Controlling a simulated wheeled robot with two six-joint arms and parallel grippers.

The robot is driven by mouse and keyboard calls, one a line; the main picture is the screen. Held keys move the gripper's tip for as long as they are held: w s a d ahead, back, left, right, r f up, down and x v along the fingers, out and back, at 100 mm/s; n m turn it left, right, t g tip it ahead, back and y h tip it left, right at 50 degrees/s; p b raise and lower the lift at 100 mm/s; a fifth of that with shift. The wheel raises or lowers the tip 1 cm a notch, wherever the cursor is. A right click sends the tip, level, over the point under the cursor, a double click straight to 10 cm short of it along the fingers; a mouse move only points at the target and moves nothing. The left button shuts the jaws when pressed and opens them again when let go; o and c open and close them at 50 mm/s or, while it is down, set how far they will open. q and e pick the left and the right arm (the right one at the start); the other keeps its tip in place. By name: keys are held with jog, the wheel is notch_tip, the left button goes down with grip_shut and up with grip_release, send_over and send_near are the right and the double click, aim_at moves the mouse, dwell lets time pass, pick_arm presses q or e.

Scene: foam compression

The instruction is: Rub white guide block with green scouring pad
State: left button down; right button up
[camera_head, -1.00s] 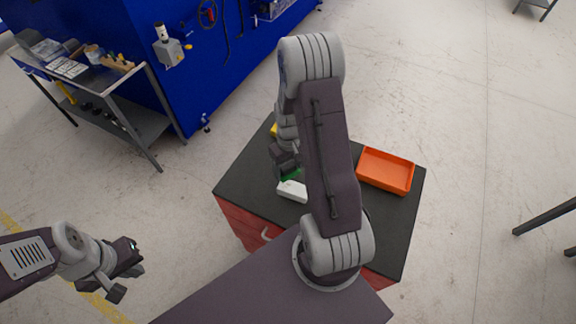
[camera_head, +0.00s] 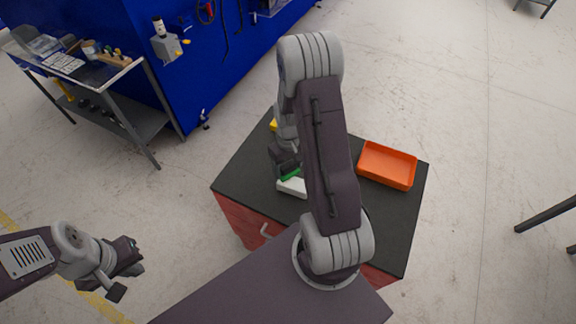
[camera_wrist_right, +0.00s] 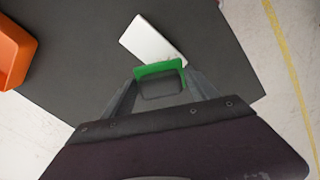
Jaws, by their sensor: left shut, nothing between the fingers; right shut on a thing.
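The white guide block (camera_head: 292,187) lies on the dark top of the red cabinet, near its left front edge. It also shows in the right wrist view (camera_wrist_right: 150,40) as a white bar lying at a slant. My right gripper (camera_head: 287,168) is shut on the green scouring pad (camera_head: 290,175), which also shows between its fingers in the right wrist view (camera_wrist_right: 158,68). The pad is at one end of the block; I cannot tell whether they touch. My left gripper (camera_head: 128,272) is shut and empty, out over the floor at the left.
An orange tray (camera_head: 387,166) stands on the right of the cabinet top (camera_head: 245,165). A yellow thing (camera_head: 273,125) at the back is mostly hidden by my right arm. A grey workbench (camera_head: 75,70) and a blue wall stand at the far left.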

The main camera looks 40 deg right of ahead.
aim_at(284, 179)
jog(key=shift+f+b, duration=0.6)
jog(key=shift+f, duration=0.3)
jog(key=shift+s+a+r, duration=0.1)
jog(key=shift+s+a, duration=0.45)
jog(key=shift+a, duration=0.3)
jog(key=shift+s+a+r, duration=0.1)
jog(key=shift+s+a, duration=0.4)
jog(key=shift+a, duration=0.35)
jog(key=shift+f, duration=0.25)
jog(key=shift+w+d+r, duration=0.1)
jog(key=shift+d, duration=0.15)
jog(key=shift+w+d+p, duration=0.2)
jog(key=shift+w+d, duration=0.3)
jog(key=shift+d, duration=0.3)
jog(key=shift+w+d+p, duration=0.2)
jog(key=shift+w+d, duration=0.3)
jog(key=shift+d, duration=0.25)
jog(key=shift+a+r, duration=0.1)
notch_tip(284, 179, up, 6)
jog(key=p, duration=0.5)
